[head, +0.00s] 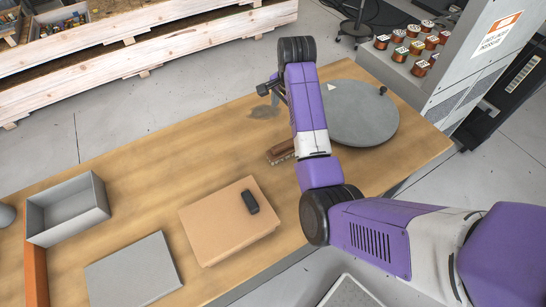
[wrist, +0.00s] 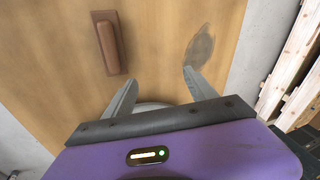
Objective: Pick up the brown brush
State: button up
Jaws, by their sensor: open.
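The brown brush (head: 280,152) lies on the wooden table, left of my forearm in the head view, and my arm may cover part of it. In the wrist view the brush (wrist: 108,43) lies flat at the upper left, its long handle side up. My gripper (wrist: 157,85) is open and empty, with its fingers spread above the table. The brush is ahead and to the left of the fingers in that view, apart from them. In the head view my gripper (head: 270,88) hangs near the table's far edge, beyond the brush.
A round grey disc (head: 365,125) lies right of my arm. A cardboard box (head: 215,225) carries a small black object (head: 250,201). A grey open bin (head: 72,228) and a grey flat slab (head: 133,274) are at left. A dark stain (head: 264,112) marks the table.

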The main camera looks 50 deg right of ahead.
aim_at(284, 144)
jog(key=s+a+g, duration=0.1)
jog(key=s+a+f+m+g+y, duration=0.1)
jog(key=s+a, duration=0.1)
jog(key=s+a+f+m, duration=0.1)
jog(key=s, duration=0.1)
jog(key=shift+s+a+f+g+y, duration=0.15)
jog(key=shift+a+g+y, duration=0.15)
jog(key=shift+g, duration=0.1)
jog(key=shift+f, duration=0.2)
jog(key=f, duration=0.2)
jog(key=f+p, duration=0.1)
jog(key=f, duration=0.4)
jog(key=shift+a+f, duration=0.2)
jog(key=shift+a, duration=0.1)
jog(key=shift+c, duration=0.4)
grip_shut()
